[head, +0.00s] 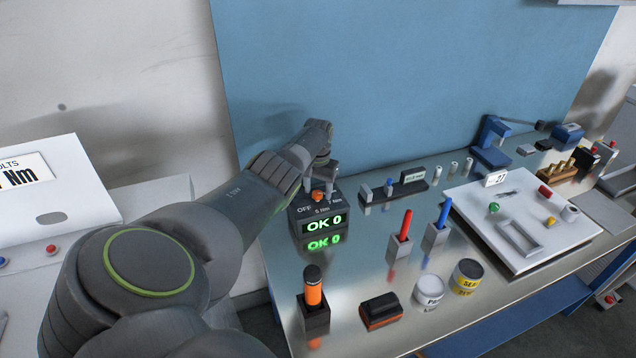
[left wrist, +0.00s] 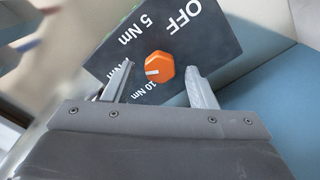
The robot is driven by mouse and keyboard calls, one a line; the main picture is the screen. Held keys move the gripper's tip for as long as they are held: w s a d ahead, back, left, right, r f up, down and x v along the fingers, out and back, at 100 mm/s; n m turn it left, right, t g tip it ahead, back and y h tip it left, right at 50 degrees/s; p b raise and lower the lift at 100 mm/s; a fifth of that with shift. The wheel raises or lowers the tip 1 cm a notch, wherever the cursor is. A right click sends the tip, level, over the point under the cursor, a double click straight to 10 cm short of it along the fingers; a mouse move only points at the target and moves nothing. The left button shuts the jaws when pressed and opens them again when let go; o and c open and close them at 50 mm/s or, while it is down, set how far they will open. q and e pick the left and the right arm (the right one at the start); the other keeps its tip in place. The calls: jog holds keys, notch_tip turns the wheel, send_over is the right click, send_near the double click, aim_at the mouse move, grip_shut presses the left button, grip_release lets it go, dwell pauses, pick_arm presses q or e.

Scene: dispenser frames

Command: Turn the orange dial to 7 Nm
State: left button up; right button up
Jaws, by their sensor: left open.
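The orange dial (head: 317,197) sits on top of a dark box (head: 297,219) whose front display reads "OK 0" in green. In the left wrist view the orange dial (left wrist: 161,66) is a faceted knob. Its white mark lies toward the picture's left, on the side of a partly hidden "Nm" label. "OFF", "5 Nm" and "10 Nm" are readable around it. My left gripper (head: 320,176) is open above the box. In the left wrist view its fingers (left wrist: 160,82) stand on either side of the dial, with visible gaps; contact is not seen. My right gripper is not in view.
Right of the box are red (head: 406,225) and blue (head: 444,212) handled tools in holders. An orange-handled tool (head: 314,285) stands in front. A blue panel (head: 400,80) rises behind the bench. A white board (head: 470,205) with small parts lies to the right.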

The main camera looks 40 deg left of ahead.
aim_at(318, 192)
pick_arm(q)
jog(key=shift+r+p, duration=0.3)
jog(key=shift+r, duration=0.3)
notch_tip(318, 192, up, 5)
jog(key=shift+f+p, duration=0.1)
jog(key=shift+p, duration=0.2)
notch_tip(318, 192, up, 11)
jog(key=b, duration=0.3)
